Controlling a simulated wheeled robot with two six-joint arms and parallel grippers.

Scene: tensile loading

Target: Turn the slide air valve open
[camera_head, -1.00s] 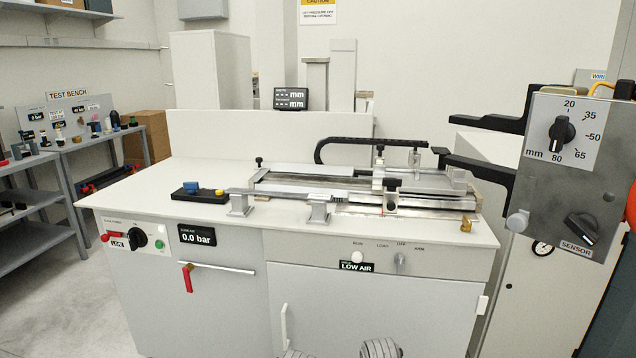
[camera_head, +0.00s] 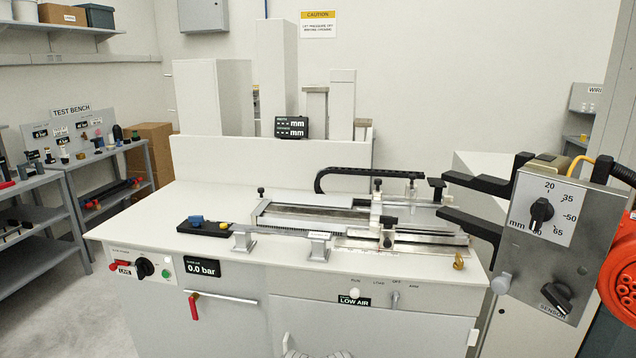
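The slide air valve shows as a red lever (camera_head: 193,305) on the front of the white test bench. It hangs down, tilted slightly, from the left end of a thin horizontal pipe (camera_head: 228,298). The air display (camera_head: 202,268) just above it reads 0.0 bar. Grey ridged parts (camera_head: 316,354), probably of my arms, show at the bottom edge, right of and below the lever. Nothing touches the lever.
A red-handled switch (camera_head: 119,266) and a black knob (camera_head: 144,267) sit left of the display. A LOW AIR label (camera_head: 354,301) is to the right. Space before the lever looks clear.

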